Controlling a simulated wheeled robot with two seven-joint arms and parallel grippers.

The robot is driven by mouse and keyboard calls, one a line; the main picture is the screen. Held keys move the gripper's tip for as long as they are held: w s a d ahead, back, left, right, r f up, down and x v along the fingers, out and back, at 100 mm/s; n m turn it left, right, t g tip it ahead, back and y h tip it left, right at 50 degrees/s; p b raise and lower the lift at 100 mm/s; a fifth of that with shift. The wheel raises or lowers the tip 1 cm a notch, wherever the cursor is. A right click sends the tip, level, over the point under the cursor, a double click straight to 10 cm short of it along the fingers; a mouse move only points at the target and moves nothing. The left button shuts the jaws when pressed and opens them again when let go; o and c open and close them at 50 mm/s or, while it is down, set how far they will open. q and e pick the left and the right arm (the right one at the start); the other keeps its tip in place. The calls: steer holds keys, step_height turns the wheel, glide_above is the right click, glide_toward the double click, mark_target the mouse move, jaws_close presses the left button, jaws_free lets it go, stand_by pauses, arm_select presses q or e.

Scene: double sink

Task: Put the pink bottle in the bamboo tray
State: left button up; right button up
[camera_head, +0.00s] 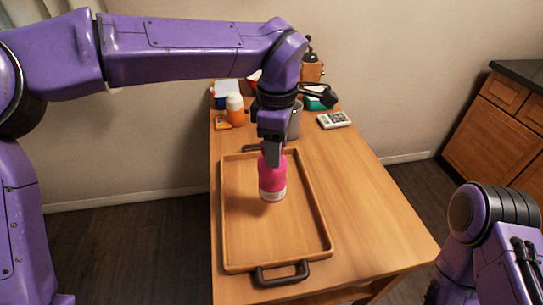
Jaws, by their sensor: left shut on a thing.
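A pink bottle (271,177) with a pale band near its base is upright at the bamboo tray (229,220), over its floor towards the far end. I cannot tell whether its base touches the tray. My left gripper (272,153) points down from above and is shut on the upper part of the bottle, hiding its top. The tray lies on the wooden table with a dark handle at its near end and another at its far end. My right arm shows at the lower right, but its gripper is out of view.
Behind the tray stand an orange bottle with a white cap (235,109), a grey pot or canister (295,121) and a calculator-like object (334,120). Several more items crowd the table's far end. The table's right side (365,205) is clear. A wooden cabinet (495,135) stands at the right.

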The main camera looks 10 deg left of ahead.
arm_select(q)
steer(key=f, duration=0.2)
steer(key=w+a+f, duration=0.1)
steer(key=f, duration=0.1)
steer(key=w+f, duration=0.1)
steer(key=f, duration=0.1)
steer(key=shift+a+f+p, duration=0.15)
steer(key=shift+a+p, duration=0.15)
steer(key=shift+f, duration=0.15)
steer(key=o, duration=1.1)
steer(key=shift+o, duration=0.2)
step_height(320, 180, up, 12)
steer(key=shift+r, duration=0.2)
